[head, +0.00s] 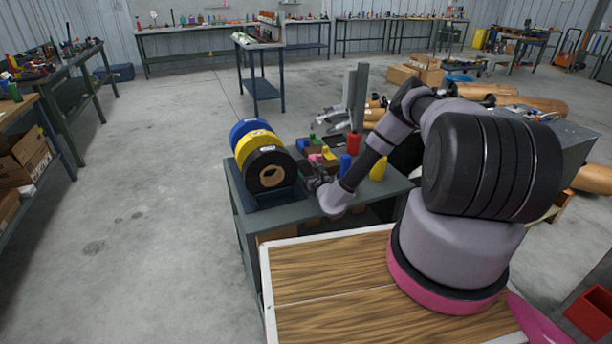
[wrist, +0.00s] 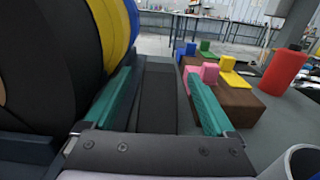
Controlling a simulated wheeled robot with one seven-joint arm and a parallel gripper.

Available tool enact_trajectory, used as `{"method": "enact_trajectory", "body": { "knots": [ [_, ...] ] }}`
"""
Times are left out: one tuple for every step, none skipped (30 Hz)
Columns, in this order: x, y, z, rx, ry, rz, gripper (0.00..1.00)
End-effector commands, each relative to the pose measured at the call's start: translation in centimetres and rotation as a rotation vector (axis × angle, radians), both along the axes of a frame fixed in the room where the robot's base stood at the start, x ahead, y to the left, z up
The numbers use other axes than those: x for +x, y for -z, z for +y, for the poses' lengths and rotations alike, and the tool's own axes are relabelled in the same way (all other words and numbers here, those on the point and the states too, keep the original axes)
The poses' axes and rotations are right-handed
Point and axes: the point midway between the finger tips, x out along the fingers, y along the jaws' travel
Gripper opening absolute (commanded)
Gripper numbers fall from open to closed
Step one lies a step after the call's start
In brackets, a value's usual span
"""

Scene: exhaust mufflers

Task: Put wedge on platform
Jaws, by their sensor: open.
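My gripper (head: 316,178) is low over the grey workbench, between the spools and the coloured blocks. In the wrist view its two teal fingers (wrist: 160,98) are spread wide and hold nothing. A dark grey strip shows between them; I cannot tell what it belongs to. To the right of the fingers are brown blocks (wrist: 232,98) with stepped pieces on or beside them: pink (wrist: 208,72), yellow (wrist: 231,67), green (wrist: 206,50) and blue (wrist: 186,52). I cannot tell which piece is the wedge or which surface is the platform. The arm partly hides the blocks in the head view.
Black (head: 270,170), yellow (head: 257,146) and blue (head: 246,128) spools stand close left of my gripper. A red cylinder (head: 354,143), blue bottle (head: 345,164) and yellow cone (head: 378,170) stand to its right. A wooden-topped surface (head: 330,270) lies in front; floor is clear at left.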

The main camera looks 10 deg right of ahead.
Motion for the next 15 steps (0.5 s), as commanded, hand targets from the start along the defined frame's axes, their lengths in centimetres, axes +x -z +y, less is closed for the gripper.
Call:
{"method": "enact_trajectory", "body": {
  "knots": [
    [0.8, 0.0, 0.2, 0.0, 0.0, -0.002, 0.9],
    [1.1, 0.0, 0.2, 0.0, 0.0, -0.002, 0.9],
    [1.6, 0.0, 0.3, -0.002, -0.001, -0.002, 0.9],
    [1.8, 0.0, 0.4, -0.001, 0.0, -0.001, 0.9],
    [2.0, 0.0, 0.4, 0.0, 0.0, -0.001, 0.9],
    [2.2, 0.0, 0.4, 0.0, 0.0, 0.0, 0.9],
    [2.3, 0.0, 0.4, 0.0, -0.001, 0.0, 0.9],
    [2.3, 0.0, 0.4, 0.0, -0.001, 0.0, 0.9],
    [2.3, 0.0, 0.4, 0.0, -0.001, 0.0, 0.9],
    [2.3, 0.0, 0.4, 0.0, -0.001, 0.0, 0.9],
    [2.3, 0.0, 0.4, 0.0, -0.001, 0.0, 0.9],
    [2.3, 0.0, 0.4, 0.0, -0.001, 0.0, 0.9],
    [2.3, 0.0, 0.4, 0.0, -0.001, 0.0, 0.9],
    [2.3, 0.0, 0.4, 0.0, -0.001, 0.0, 0.79],
    [2.3, 0.0, 0.4, 0.0, -0.001, 0.0, 0.63]
  ]
}}
